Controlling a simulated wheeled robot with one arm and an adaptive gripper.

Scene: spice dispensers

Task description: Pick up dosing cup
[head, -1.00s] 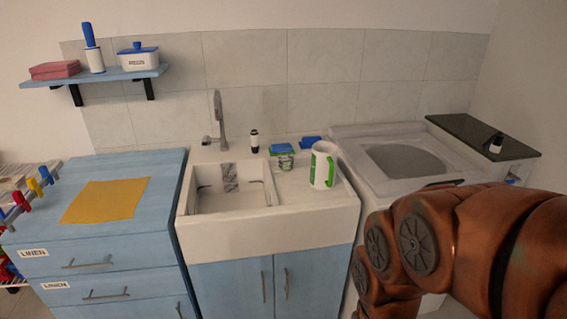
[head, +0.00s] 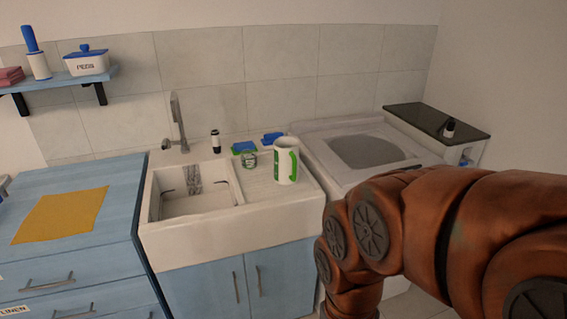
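A small clear cup (head: 248,160) with dark markings stands on the sink's drainboard, just in front of a green-and-blue sponge (head: 243,147). It looks like the dosing cup. A larger white jug (head: 284,163) with a green handle and green print stands upright to its right, apart from it. My copper-coloured arm fills the lower right and runs out of the bottom of the picture. My gripper is out of view, so its state does not show.
The sink basin (head: 165,206) lies left of the cup. A dark small bottle (head: 215,141) and a blue sponge (head: 272,138) stand behind. A top-loading washer (head: 318,153) is to the right. A yellow cloth (head: 60,214) lies on the left counter.

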